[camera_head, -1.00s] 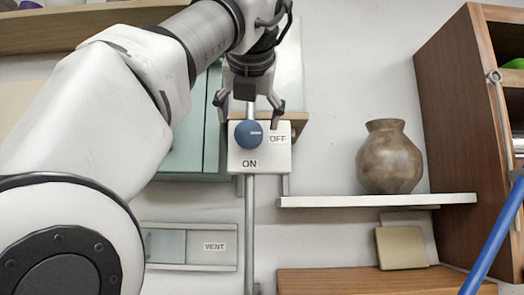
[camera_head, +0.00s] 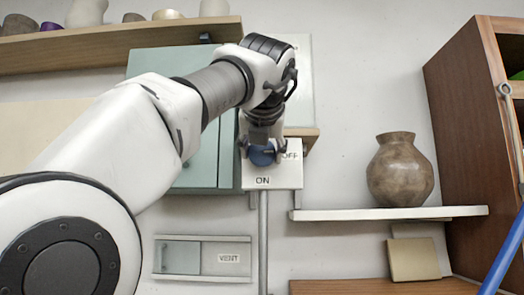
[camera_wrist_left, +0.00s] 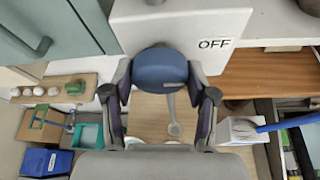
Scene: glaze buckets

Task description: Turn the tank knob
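The tank knob is a round blue knob (camera_head: 262,155) on a white plate (camera_head: 271,178) labelled OFF at the right and ON below. My left gripper (camera_head: 262,150) is at the knob, with one finger on each side of it. In the left wrist view the knob (camera_wrist_left: 160,70) sits between the fingertips, which appear to touch its sides. The gripper partly covers the knob in the head view. My right gripper is not in view.
Teal cabinet doors (camera_head: 205,160) are left of the plate, and a grey pipe (camera_head: 263,235) runs below it. A VENT panel (camera_head: 228,259) is lower left. A brown vase (camera_head: 400,172) stands on a white shelf (camera_head: 390,213) at the right. A blue pole (camera_head: 503,250) leans at lower right.

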